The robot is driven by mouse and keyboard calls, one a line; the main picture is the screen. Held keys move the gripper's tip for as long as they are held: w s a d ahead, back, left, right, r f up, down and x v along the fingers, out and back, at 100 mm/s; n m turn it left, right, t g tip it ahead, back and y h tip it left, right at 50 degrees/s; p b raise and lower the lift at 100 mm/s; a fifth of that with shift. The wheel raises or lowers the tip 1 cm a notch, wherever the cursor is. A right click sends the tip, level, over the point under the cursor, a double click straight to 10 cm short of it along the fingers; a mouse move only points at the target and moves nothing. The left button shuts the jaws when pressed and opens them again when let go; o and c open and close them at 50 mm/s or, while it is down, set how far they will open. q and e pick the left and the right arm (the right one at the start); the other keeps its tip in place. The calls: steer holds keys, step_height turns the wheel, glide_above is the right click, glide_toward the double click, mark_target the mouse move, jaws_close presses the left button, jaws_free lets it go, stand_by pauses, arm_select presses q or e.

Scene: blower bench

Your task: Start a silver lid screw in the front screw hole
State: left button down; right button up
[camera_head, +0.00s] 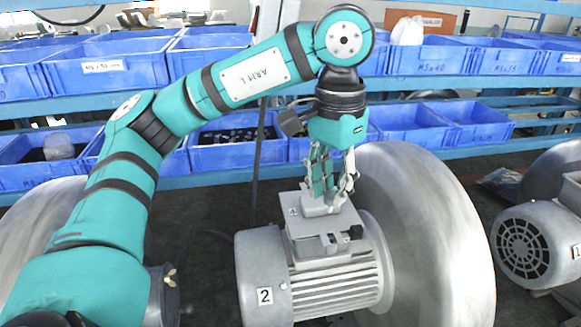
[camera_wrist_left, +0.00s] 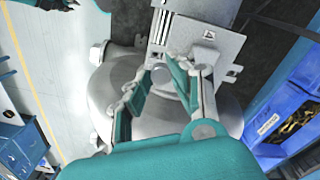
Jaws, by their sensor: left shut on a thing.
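The motor marked 2 (camera_head: 335,285) stands below my left gripper, with a grey terminal box (camera_head: 312,226) on top. My left gripper (camera_head: 330,190) points straight down over the back of the box, its fingers close together. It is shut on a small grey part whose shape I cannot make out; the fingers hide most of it. In the left wrist view, the fingertips (camera_wrist_left: 178,66) are beside the box's grey top (camera_wrist_left: 187,34). I cannot clearly pick out a silver lid screw or the front screw hole. My right gripper is not in view.
A large round grey blower housing (camera_head: 425,225) stands right behind the motor. A second motor (camera_head: 535,245) is at the far right. Blue bins (camera_head: 110,68) line the shelves behind. A small black fitting (camera_head: 356,232) sticks out from the box's right side.

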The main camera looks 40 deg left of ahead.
arm_select(q)
steer(key=shift+d+f+b, duration=0.25)
steer(key=shift+f+b, duration=0.65)
steer(key=shift+b, duration=0.05)
steer(key=shift+d+f+b, duration=0.2)
steer(key=shift+f+b, duration=0.1)
steer(key=shift+f, duration=0.05)
steer(key=shift+d+f+b, duration=0.25)
steer(key=shift+f+b, duration=0.45)
steer(key=shift+f, duration=0.25)
steer(key=shift+a+f, duration=0.15)
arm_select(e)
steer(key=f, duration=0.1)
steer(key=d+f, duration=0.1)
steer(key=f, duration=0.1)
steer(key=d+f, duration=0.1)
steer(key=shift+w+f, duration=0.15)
